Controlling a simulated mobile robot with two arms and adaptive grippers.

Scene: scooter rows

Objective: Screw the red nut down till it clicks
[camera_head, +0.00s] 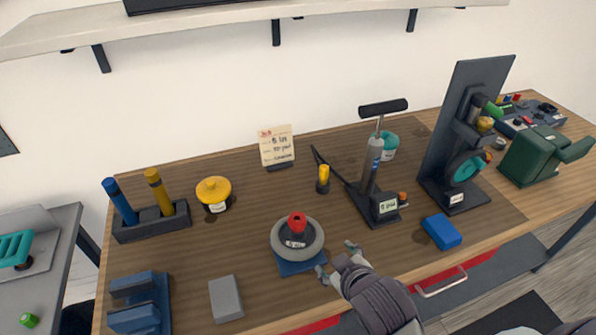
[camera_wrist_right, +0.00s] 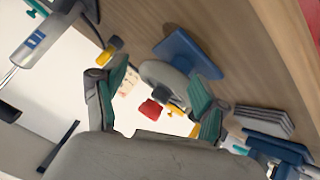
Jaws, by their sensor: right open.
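The red nut (camera_head: 297,220) sits on top of the hub at the centre of a grey wheel (camera_head: 283,245), which lies on a blue base (camera_head: 299,267) near the front of the workbench. My right gripper (camera_head: 336,262) is open and empty, just to the right of the wheel and apart from it. In the right wrist view the red nut (camera_wrist_right: 150,108) shows between the open fingers (camera_wrist_right: 155,105), further out than the gripper. The left gripper is not in view.
A hand pump (camera_head: 371,170) stands behind my right gripper. A yellow-topped pot (camera_head: 213,192), a grey block (camera_head: 225,298) and a blue block (camera_head: 442,231) are on the wooden bench (camera_head: 255,210). A dark upright stand (camera_head: 462,130) with a small wheel is at the right.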

